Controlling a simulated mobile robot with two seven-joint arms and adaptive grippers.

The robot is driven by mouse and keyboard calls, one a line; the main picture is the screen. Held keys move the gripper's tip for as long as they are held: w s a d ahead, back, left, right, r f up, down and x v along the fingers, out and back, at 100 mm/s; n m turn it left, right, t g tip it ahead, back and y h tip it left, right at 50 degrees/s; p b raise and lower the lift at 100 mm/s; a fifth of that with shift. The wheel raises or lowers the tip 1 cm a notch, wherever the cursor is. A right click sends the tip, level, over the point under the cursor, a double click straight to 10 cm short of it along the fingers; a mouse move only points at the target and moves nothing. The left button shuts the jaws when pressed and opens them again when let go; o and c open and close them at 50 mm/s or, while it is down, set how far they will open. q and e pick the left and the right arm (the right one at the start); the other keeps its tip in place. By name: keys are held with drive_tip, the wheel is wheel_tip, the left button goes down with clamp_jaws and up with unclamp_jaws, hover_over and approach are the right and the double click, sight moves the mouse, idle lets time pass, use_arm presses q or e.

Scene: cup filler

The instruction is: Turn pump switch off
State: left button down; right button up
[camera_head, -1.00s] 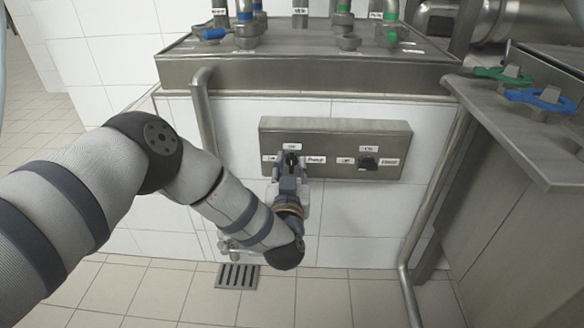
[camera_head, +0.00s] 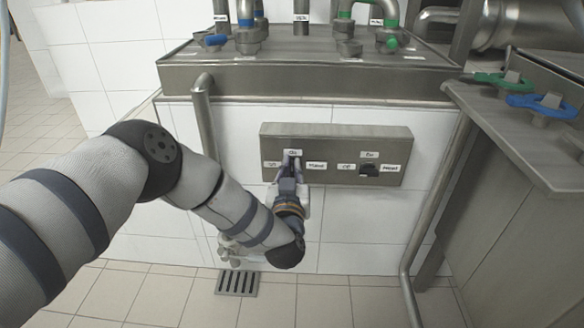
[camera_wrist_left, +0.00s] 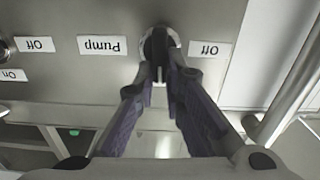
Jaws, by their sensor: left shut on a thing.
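The pump switch (camera_wrist_left: 157,43) is a round knob on a grey metal panel (camera_head: 336,132). The knob has an "Off" label on one side and a "Pump" label on the other, and an "On" label above it in the head view. My left gripper (camera_head: 291,160) reaches up to this knob from below. In the left wrist view, which is upside down, its two purple-grey fingers (camera_wrist_left: 160,75) close together on the knob. The fingers hide much of the knob, so I cannot tell which way it points. My right gripper is not in view.
A second dark switch (camera_head: 369,170) sits to the right on the same panel. Above is a metal ledge (camera_head: 310,75) with pipes and valves. A steel counter (camera_head: 520,135) with green and blue handles stands at right. A bent pipe (camera_head: 425,215) runs down beside the panel.

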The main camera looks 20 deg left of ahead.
use_arm(q)
drive_tip(key=shift+s+a+f+n, duration=0.1)
drive_tip(key=shift+a+f+n, duration=0.2)
drive_tip(key=shift+n, duration=2.55)
drive_tip(key=shift+s+a+f+n, duration=0.15)
drive_tip(key=shift+f+n, duration=0.25)
drive_tip(key=shift+n, duration=2.5)
drive_tip(key=shift+a+f+n, duration=0.3)
drive_tip(key=shift+f+n, duration=0.05)
drive_tip(key=shift+n, duration=2.5)
drive_tip(key=c, duration=1.7)
unclamp_jaws()
drive_tip(key=shift+s, duration=0.1)
drive_tip(key=v, duration=1.2)
drive_tip(key=shift+r, duration=0.1)
